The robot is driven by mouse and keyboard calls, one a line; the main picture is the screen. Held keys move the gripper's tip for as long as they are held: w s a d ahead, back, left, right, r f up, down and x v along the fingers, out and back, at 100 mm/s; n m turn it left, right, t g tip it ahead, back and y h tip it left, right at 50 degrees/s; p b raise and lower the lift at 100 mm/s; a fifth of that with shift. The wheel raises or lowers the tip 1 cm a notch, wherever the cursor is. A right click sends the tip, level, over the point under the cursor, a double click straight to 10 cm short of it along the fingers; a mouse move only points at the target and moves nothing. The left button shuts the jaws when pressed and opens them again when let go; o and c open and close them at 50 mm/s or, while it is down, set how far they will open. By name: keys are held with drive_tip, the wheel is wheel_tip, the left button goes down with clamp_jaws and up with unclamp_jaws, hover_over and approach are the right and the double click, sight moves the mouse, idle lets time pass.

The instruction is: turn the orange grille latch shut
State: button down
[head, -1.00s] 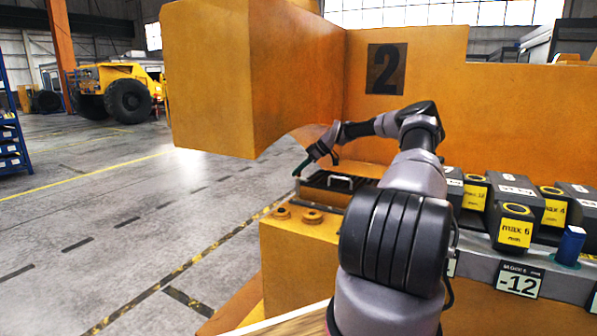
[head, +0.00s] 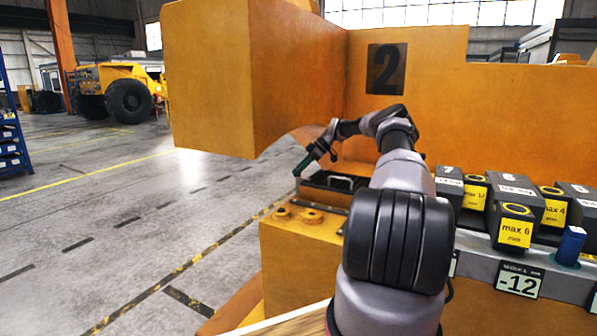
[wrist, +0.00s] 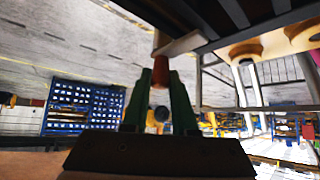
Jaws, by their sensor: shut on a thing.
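My gripper (wrist: 160,76) points up in the wrist view, its two green fingers closed on the sides of a small orange-red piece, the latch (wrist: 161,57). A pale bar (wrist: 180,43) adjoins the latch beside a dark slatted edge, which looks like the grille (wrist: 235,14). In the head view my gripper (head: 304,165) is at the left end of a dark, open-topped frame (head: 330,188) on the orange casting. The latch cannot be made out there, and its exact angle is unclear.
A big orange casting marked 2 (head: 300,75) rises behind and left of my arm. Dark weight blocks with yellow tags (head: 515,225) and a blue cylinder (head: 570,245) stand at right. Two round orange bosses (head: 312,216) sit in front of the frame. Open floor lies left.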

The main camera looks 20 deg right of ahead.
drive_tip(key=shift+d+f, duration=0.15)
drive_tip(key=shift+f, duration=0.05)
drive_tip(key=c, duration=0.7)
unclamp_jaws()
drive_tip(key=shift+r, duration=0.1)
drive_tip(key=v, duration=1)
drive_tip(key=shift+d+r, duration=0.2)
drive_tip(key=shift+r, duration=0.05)
